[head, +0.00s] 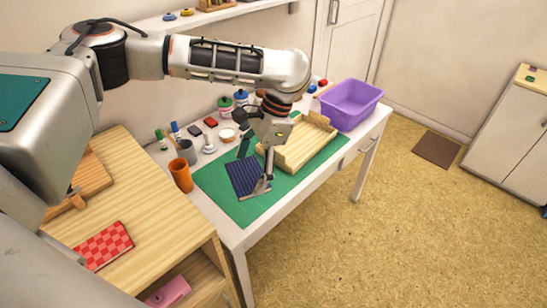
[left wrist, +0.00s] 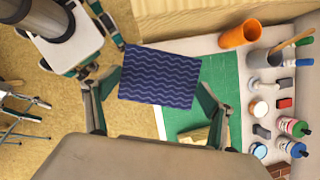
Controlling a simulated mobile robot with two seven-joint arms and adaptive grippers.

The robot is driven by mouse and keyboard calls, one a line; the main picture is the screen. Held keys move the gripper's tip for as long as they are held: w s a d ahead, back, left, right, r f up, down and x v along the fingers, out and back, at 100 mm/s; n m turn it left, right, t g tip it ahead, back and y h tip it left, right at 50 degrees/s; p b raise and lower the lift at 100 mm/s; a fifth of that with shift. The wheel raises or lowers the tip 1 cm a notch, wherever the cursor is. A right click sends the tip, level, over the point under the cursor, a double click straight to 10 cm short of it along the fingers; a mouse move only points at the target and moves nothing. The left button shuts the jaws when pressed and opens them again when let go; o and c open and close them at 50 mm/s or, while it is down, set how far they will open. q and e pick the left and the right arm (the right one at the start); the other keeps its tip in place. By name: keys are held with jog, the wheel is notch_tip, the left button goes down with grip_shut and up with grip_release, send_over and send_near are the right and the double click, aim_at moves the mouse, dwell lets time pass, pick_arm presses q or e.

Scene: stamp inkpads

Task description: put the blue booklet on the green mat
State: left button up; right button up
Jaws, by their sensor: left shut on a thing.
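The blue booklet (head: 246,178), dark with wavy lines, is held between the fingers of my left gripper (head: 256,166). In the left wrist view the booklet (left wrist: 160,76) spans the gap between both fingers (left wrist: 157,98). In the head view it appears over the left part of the green mat (head: 240,211); its exact height above it is hard to tell. The mat (left wrist: 212,85) shows beside and below the booklet in the left wrist view.
A wooden tray (head: 304,148) covers the mat's right part. An orange cup (head: 180,174), a grey pen holder (head: 187,151) and several inkpads and bottles line the back. A purple bin (head: 351,103) stands at the right end. The mat's front left is bare.

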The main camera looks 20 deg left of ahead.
pick_arm(q)
jog(key=w+a+m+t+h+b, duration=0.15)
jog(key=w+a+m+t, duration=0.35)
jog(key=m, duration=0.9)
jog(key=w+a+m+t+h+b, duration=0.1)
jog(key=w+a+m+t+h, duration=0.15)
jog(key=w+a+m, duration=0.75)
jog(key=s+f+m, duration=0.1)
jog(key=f, duration=0.4)
jog(key=s+d+f+m+b, duration=0.1)
jog(key=s+f, duration=0.1)
jog(key=f, duration=0.3)
jog(key=s+d+f+m+b, duration=0.1)
jog(key=s+f, duration=0.1)
jog(key=f, duration=0.3)
jog(key=shift+d+f+t+y, duration=0.2)
jog(key=shift+f+t+y, duration=0.1)
jog(key=shift+y, duration=0.1)
jog(key=shift+s+f+b, duration=0.1)
jog(key=shift+f+b, duration=0.35)
jog(key=shift+f, duration=1.9)
pick_arm(e)
jog(key=f, duration=0.1)
jog(key=a+f, duration=0.1)
jog(key=f, duration=0.1)
jog(key=shift+w+a+f+y, duration=0.15)
jog(key=shift+w+a+y, duration=0.15)
jog(key=shift+w+a, duration=0.1)
jog(key=shift+s, duration=0.1)
